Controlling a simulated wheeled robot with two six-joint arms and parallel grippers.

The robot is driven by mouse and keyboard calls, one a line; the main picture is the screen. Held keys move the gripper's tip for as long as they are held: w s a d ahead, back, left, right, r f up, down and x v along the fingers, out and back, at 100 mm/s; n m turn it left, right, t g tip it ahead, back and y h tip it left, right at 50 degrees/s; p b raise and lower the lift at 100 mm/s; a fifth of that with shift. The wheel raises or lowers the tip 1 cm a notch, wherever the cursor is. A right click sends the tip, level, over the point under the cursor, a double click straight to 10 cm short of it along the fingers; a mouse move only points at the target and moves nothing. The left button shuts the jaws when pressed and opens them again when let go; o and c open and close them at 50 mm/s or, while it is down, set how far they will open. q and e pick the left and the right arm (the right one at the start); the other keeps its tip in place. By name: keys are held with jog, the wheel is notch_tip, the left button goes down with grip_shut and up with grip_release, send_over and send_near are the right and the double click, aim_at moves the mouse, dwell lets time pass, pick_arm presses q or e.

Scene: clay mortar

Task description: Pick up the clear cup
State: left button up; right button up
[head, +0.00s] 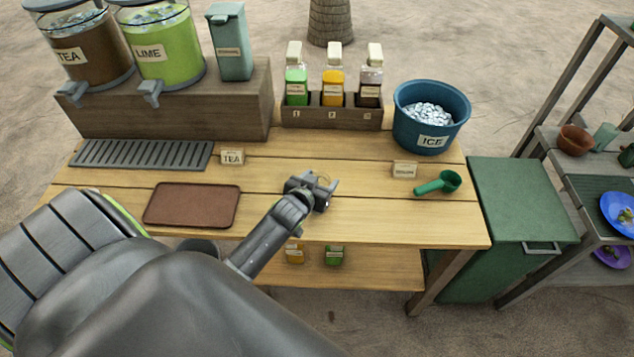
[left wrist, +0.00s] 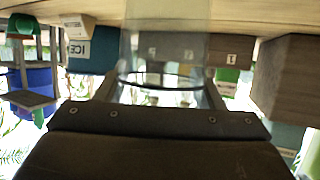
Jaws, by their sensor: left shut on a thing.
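My left gripper (head: 321,190) is over the middle of the wooden table, shut on the clear cup (head: 323,181). In the head view the cup is small, see-through and mostly hidden by the gripper. In the left wrist view, which is upside down, the clear cup (left wrist: 166,35) stands out between the fingers of the left gripper (left wrist: 165,88), with its round rim near the palm. I cannot tell whether the cup touches the table. My right gripper is not in view.
The brown tray (head: 192,205) lies left of the gripper. A green scoop (head: 438,184) and the blue ice bucket (head: 431,115) are to the right. A rack of bottles (head: 331,117) stands behind. Tea and lime dispensers (head: 165,45) stand at back left. The tabletop beside the gripper is clear.

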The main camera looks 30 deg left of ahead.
pick_arm(q)
jog(key=shift+c, duration=0.6)
jog(key=w+d+r, duration=0.1)
jog(key=d+r, duration=0.2)
jog(key=r, duration=0.8)
jog(key=w+d+r, duration=0.1)
jog(key=d+r, duration=0.3)
jog(key=r, duration=0.8)
jog(key=s+d+r+m+h, duration=0.1)
jog(key=s+d+r, duration=0.1)
jog(key=r, duration=0.3)
jog(key=s+d+r+h, duration=0.1)
jog(key=s+d+r, duration=0.2)
jog(key=r, duration=0.3)
jog(key=shift+d+m, duration=0.4)
jog(key=shift+d, duration=0.2)
